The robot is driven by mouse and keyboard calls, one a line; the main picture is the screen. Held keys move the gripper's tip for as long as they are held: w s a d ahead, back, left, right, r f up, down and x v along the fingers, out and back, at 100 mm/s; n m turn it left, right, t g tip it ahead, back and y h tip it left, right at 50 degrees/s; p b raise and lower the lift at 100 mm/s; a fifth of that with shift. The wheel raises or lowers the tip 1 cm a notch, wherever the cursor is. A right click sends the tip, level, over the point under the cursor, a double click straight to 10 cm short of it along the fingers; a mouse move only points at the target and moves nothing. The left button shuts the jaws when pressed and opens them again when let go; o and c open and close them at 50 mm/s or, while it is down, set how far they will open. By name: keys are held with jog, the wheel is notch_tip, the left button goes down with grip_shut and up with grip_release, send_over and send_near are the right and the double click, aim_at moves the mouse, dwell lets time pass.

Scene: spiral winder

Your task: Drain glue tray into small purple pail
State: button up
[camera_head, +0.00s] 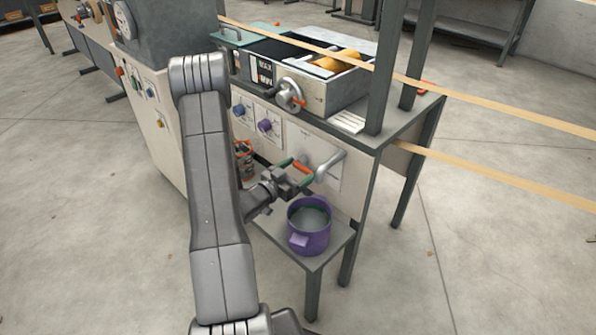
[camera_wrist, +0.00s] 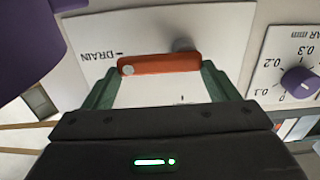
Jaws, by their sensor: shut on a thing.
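The purple pail (camera_head: 297,242) stands upright on a low grey shelf, under the bent metal drain spout (camera_head: 331,164). Its inside looks grey; I cannot tell whether that is liquid. Part of a purple surface, likely the pail, fills the upper left of the wrist view (camera_wrist: 22,45). The glue tray (camera_head: 335,95) is the open metal box on the machine top, with orange-yellow rollers in it. My gripper (camera_head: 302,172) is shut on the orange-red drain lever (camera_wrist: 160,64), its green fingers at the lever's two ends, before the white DRAIN panel (camera_wrist: 105,40). Glue flow is not visible.
Two dials (camera_head: 265,126) sit on the machine front left of the drain panel. An orange-topped container (camera_head: 244,160) stands on the shelf behind my wrist. Tan strips (camera_head: 500,175) run out to the right past grey posts. The floor at front right is clear.

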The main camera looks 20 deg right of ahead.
jog(key=shift+w+a+r+n+p, duration=0.1)
jog(key=shift+r+n+p, duration=0.1)
jog(key=shift+n, duration=0.45)
jog(key=shift+r+n+p, duration=0.1)
jog(key=shift+n+p, duration=0.1)
jog(key=shift+n, duration=0.45)
jog(key=o, duration=1.3)
jog(key=shift+a, duration=0.1)
jog(key=p+v, duration=0.1)
jog(key=v, duration=1.2)
jog(key=shift+a, duration=0.3)
